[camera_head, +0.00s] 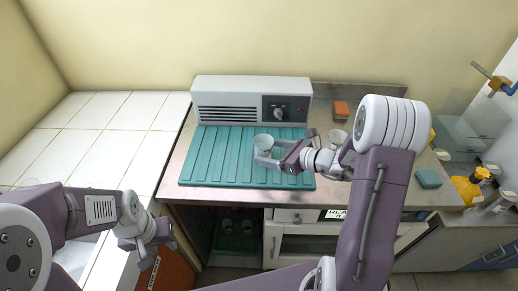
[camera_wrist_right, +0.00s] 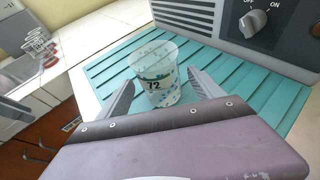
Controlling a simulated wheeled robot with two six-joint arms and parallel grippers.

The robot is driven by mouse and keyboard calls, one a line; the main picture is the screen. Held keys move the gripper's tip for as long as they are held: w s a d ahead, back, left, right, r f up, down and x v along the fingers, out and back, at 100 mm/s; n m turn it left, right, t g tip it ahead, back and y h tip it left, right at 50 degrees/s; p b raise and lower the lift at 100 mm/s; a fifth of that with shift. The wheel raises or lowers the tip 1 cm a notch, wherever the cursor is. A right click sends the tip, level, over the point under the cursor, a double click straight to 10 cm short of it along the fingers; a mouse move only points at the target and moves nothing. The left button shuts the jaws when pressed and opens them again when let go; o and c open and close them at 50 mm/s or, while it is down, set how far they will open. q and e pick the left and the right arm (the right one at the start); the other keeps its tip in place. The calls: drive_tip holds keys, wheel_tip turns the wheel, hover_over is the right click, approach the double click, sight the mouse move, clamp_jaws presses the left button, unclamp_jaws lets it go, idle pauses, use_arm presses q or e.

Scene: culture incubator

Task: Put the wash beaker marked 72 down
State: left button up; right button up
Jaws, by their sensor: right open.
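The wash beaker marked 72 (camera_wrist_right: 156,75) is a clear cup with a dark number, standing upright on the teal ribbed mat (camera_wrist_right: 108,67). It also shows in the head view (camera_head: 263,142), on the mat in front of the grey unit. My right gripper (camera_wrist_right: 158,96) is open, with one finger on each side of the beaker and a visible gap on the right. In the head view my right gripper (camera_head: 268,159) reaches in from the right. My left gripper (camera_head: 160,240) is at the lower left, away from the mat; its fingers are too small to read.
A grey unit with a dial (camera_head: 252,101) stands behind the mat. An orange block (camera_head: 341,109) and another cup (camera_head: 338,138) are right of it. A teal block (camera_head: 428,178) lies near the right edge. Several cups (camera_wrist_right: 40,47) stand far left in the wrist view.

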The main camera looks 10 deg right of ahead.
sight(270, 153)
drive_tip(key=v, duration=0.5)
drive_tip(key=shift+s+d+r, duration=0.15)
drive_tip(key=shift+s+d, duration=0.1)
drive_tip(key=shift+s, duration=0.05)
drive_tip(key=shift+s+a+p, duration=0.15)
drive_tip(key=shift+a+p, duration=0.15)
drive_tip(key=shift+p, duration=0.05)
drive_tip(key=s+a+n+g, duration=0.2)
drive_tip(key=s+a+n+g+p, duration=0.1)
drive_tip(key=s+a+n, duration=0.1)
drive_tip(key=s+a+f+n+g+p, duration=0.1)
drive_tip(key=s+a+n+g, duration=0.1)
drive_tip(key=s+n, duration=0.1)
drive_tip(key=shift+a+f+g, duration=0.1)
drive_tip(key=shift+a+g, duration=0.1)
drive_tip(key=shift+g, duration=0.1)
drive_tip(key=s+f+n+g+h+p, duration=0.25)
drive_tip(key=s+n+g+h, duration=0.2)
drive_tip(key=s+n, duration=0.55)
drive_tip(key=d+n+h, duration=0.1)
drive_tip(key=n, duration=0.2)
drive_tip(key=d+r+n+h+p, duration=0.1)
drive_tip(key=n, duration=0.3)
drive_tip(key=w+d+r+n+t+h+p, duration=0.1)
drive_tip(key=d+n+h, duration=0.1)
drive_tip(key=n, duration=0.1)
drive_tip(key=shift+d+r+n, duration=0.1)
drive_tip(key=shift+r+n, duration=0.15)
drive_tip(key=shift+n, duration=0.15)
